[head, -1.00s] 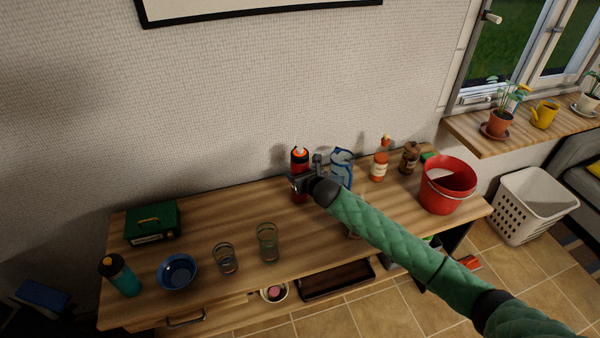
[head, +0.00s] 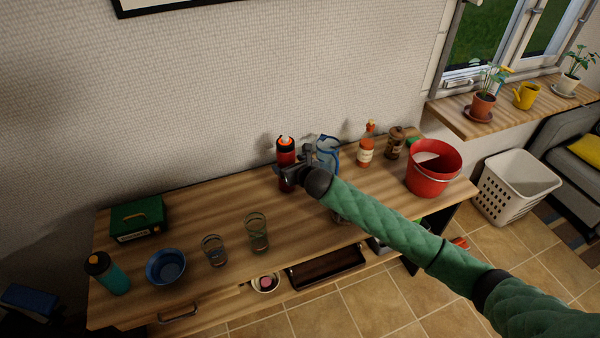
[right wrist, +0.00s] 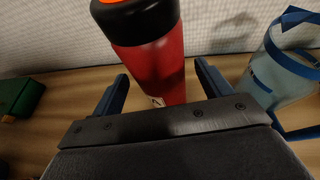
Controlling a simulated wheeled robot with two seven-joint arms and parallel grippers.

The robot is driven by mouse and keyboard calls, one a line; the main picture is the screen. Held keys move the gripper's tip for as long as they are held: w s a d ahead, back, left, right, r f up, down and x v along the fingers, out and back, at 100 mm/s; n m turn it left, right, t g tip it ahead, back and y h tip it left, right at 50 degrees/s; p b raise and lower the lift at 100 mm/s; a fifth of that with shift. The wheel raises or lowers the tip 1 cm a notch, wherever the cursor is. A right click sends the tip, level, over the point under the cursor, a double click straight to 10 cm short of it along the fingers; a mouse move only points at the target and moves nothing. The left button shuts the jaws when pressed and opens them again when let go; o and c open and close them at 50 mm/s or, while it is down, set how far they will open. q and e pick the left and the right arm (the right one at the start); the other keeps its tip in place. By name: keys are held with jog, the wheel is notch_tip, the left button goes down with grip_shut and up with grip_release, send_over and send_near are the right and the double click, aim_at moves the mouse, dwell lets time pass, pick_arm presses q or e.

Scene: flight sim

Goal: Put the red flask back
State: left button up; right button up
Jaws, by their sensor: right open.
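The red flask (head: 286,152) with a black and orange cap stands upright on the wooden sideboard (head: 200,190), near the wall. My right gripper (head: 286,178) is at the flask. In the right wrist view the red flask (right wrist: 152,65) rises between the two spread fingers of the gripper (right wrist: 160,92), with a gap on each side. The gripper is open and holds nothing. The flask's lower part is hidden by the gripper. My left gripper is not in view.
A blue-trimmed clear jug (head: 327,150) stands close right of the flask. An orange bottle (head: 366,150), brown jar (head: 396,143) and red bucket (head: 433,175) are further right. Glasses (head: 257,232), a blue bowl (head: 166,267), teal flask (head: 112,275) and green box (head: 138,218) are left.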

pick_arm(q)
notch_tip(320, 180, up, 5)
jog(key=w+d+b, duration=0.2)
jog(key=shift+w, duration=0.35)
pick_arm(e)
jog(key=v, duration=0.9)
jog(key=shift+s, duration=0.2)
jog(key=shift+d, duration=0.15)
